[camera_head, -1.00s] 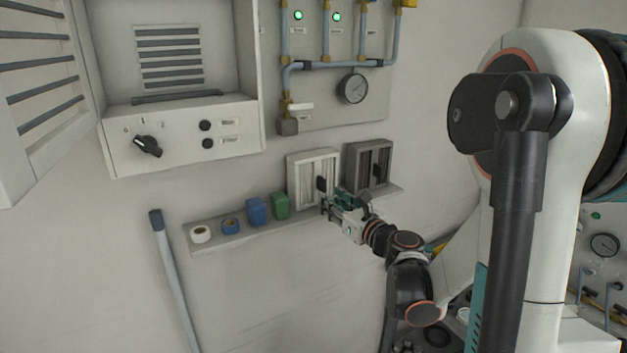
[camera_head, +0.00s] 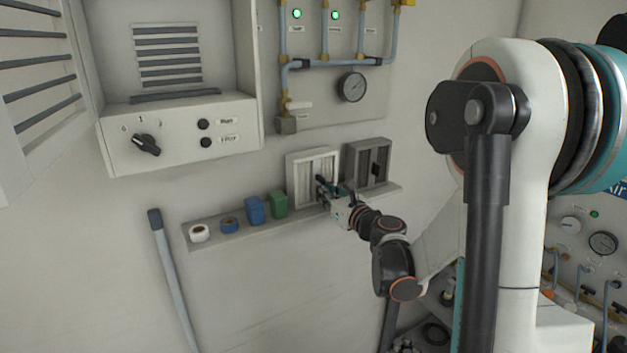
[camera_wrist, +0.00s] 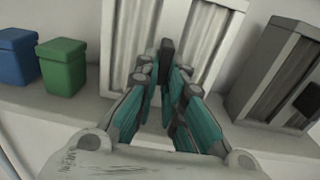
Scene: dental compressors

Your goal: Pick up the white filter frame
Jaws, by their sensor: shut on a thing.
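The white filter frame (camera_head: 302,180) stands upright on the wall shelf, leaning by the wall, with pleated panels inside its rim. It also fills the upper middle of the wrist view (camera_wrist: 127,45). My gripper (camera_head: 325,188) is at the frame's front, toward its lower right. In the wrist view my gripper (camera_wrist: 166,62) has its teal and black fingers close together on the dark handle (camera_wrist: 167,47) at the middle of the frame. The fingers hide part of the handle. The frame's bottom appears to rest on the shelf.
A grey filter frame (camera_head: 357,165) stands close on the right, with a dark handle. A green box (camera_head: 279,205), a blue box (camera_head: 255,210), a blue roll (camera_head: 229,225) and a white roll (camera_head: 199,234) sit on the shelf (camera_head: 215,240) to the left. A gauge (camera_head: 352,87) and pipes are above.

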